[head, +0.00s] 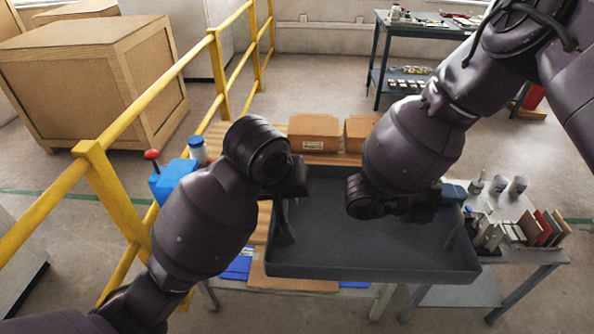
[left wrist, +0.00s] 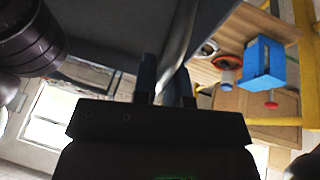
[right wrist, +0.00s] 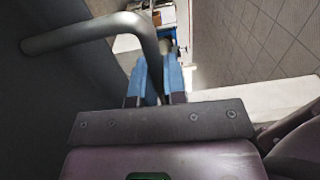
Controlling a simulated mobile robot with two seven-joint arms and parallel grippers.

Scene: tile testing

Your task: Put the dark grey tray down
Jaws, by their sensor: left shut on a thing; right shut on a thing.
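The dark grey tray (head: 375,270) is held between my two arms, in front of and above the wooden-topped table in the head view. It looks empty and roughly level. My left gripper (head: 284,238) is at the tray's left side; in the left wrist view its blue-padded fingers (left wrist: 165,85) are shut on the tray's handle. My right gripper (head: 455,225) is at the tray's right side, partly hidden by its arm; in the right wrist view its fingers (right wrist: 158,75) are shut on the bent grey handle (right wrist: 90,32). I cannot tell the gap between tray and table.
Cardboard boxes (head: 314,132) stand at the table's back. A side table (head: 515,245) at right holds cups and upright tile samples.

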